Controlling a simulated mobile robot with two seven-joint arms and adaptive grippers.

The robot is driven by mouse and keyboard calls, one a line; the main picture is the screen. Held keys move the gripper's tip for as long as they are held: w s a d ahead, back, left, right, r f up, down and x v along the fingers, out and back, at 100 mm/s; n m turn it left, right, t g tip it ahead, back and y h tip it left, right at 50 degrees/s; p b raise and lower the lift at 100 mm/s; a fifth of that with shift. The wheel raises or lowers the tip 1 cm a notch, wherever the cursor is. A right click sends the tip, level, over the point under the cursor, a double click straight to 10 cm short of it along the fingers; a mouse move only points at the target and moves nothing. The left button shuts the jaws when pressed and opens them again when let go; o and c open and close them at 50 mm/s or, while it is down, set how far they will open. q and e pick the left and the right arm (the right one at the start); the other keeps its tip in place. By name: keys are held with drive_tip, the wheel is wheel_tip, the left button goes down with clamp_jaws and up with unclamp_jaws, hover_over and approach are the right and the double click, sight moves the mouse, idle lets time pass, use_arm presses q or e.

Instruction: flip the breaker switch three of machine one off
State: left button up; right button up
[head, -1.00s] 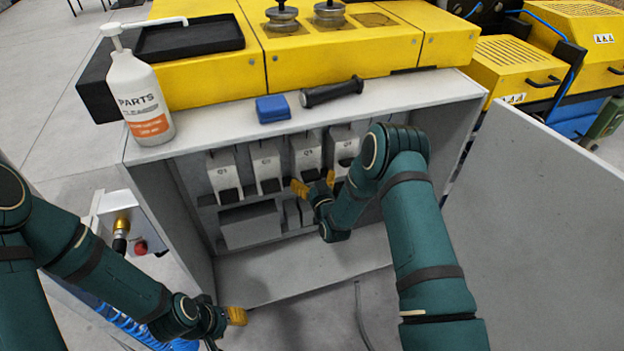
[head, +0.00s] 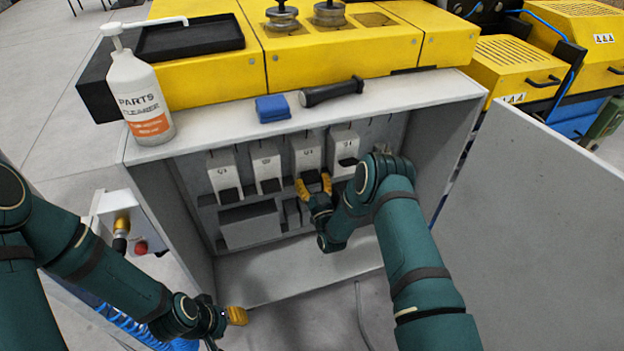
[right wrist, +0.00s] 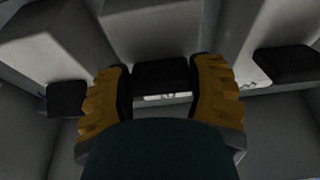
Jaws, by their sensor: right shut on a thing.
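The open grey cabinet (head: 322,280) holds a row of white breakers with black levers. The third breaker from the left (head: 307,152) has its black lever (head: 312,176) low on its front. My right gripper (head: 314,185) is shut on this lever, one yellow finger on each side. In the right wrist view the black lever (right wrist: 160,76) sits between the two fingers of my right gripper (right wrist: 161,95). My left gripper (head: 236,316) hangs in front of the cabinet's lower left, away from the breakers; its opening is unclear.
The first breaker (head: 222,170) and second breaker (head: 264,163) are to the left, the fourth breaker (head: 344,142) close on the right. The cabinet door (head: 545,220) stands open at right. A bottle (head: 141,100), blue cloth (head: 272,109) and black-handled tool (head: 331,92) rest on top.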

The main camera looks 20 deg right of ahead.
drive_tip(key=shift+f+t, duration=0.15)
drive_tip(key=shift+t, duration=0.25)
drive_tip(key=o, duration=1.2)
drive_tip(key=v, duration=1.2)
